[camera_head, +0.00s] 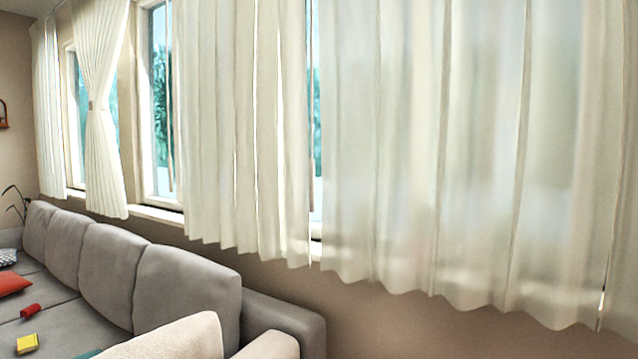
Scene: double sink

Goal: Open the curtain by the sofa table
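A wide, sheer cream curtain (450,150) hangs over the window at the right, nearest to me, and covers most of the glass. Another cream curtain (235,130) hangs left of it. A narrow gap between them shows the window (316,130) and a strip of sill. Farther left, a curtain (100,120) is gathered at its middle, and one more (47,110) hangs at the far left. No sofa table shows in the view, so I cannot tell which curtain is by it. My gripper is not in view.
A grey sofa (185,280) stands along the wall at lower left, below the curtains. A red object (30,311), a yellow object (27,344) and an orange cushion (12,284) lie on it. A beige rounded piece (175,338) is in front. Bare wall shows under the right curtain.

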